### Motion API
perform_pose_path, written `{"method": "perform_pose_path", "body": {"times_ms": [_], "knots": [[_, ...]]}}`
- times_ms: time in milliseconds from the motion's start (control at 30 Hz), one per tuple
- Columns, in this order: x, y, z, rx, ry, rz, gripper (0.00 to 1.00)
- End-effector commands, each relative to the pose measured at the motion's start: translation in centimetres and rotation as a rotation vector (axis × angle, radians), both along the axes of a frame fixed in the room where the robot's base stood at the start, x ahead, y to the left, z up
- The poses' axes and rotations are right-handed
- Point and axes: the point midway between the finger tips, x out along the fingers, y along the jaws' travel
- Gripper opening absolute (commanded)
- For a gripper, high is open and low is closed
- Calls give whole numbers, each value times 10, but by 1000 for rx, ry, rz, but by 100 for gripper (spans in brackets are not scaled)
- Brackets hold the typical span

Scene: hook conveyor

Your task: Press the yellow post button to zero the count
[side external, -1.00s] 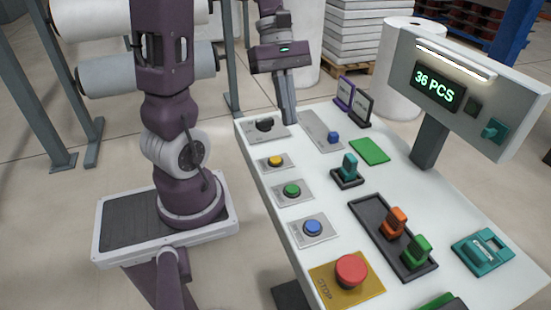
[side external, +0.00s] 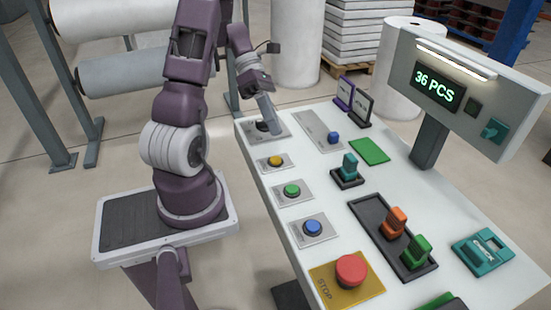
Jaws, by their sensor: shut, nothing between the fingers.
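The yellow button (side external: 275,160) sits on a small grey plate near the left edge of the white table, between a black knob and a green button. My gripper (side external: 271,130) is shut and empty, pointing down with a slight tilt. Its tips are behind the yellow button, at the black knob (side external: 262,126), partly covering it; I cannot tell whether they touch. The counter display (side external: 438,86) on the post reads "36 PCS".
The green button (side external: 291,190), blue button (side external: 312,227) and red stop button (side external: 350,270) line the table's left side. A teal-handled switch (side external: 349,168) and a dark tray (side external: 366,222) with orange and green switches stand right of them. Upright signs (side external: 358,107) stand at the back.

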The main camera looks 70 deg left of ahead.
Motion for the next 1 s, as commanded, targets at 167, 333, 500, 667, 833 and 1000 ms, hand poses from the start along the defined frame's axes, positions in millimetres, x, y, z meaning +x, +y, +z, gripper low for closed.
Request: {"method": "perform_pose_path", "body": {"times_ms": [167,333,500,667,833,1000], "knots": [[0,0,-27,-3,2,2,0],[0,0,-47,-2,1,0,0],[0,0,-57,0,1,-1,0],[0,0,-59,1,1,-1,0],[0,0,-59,1,0,-1,0],[0,0,-59,1,0,-1,0]]}}
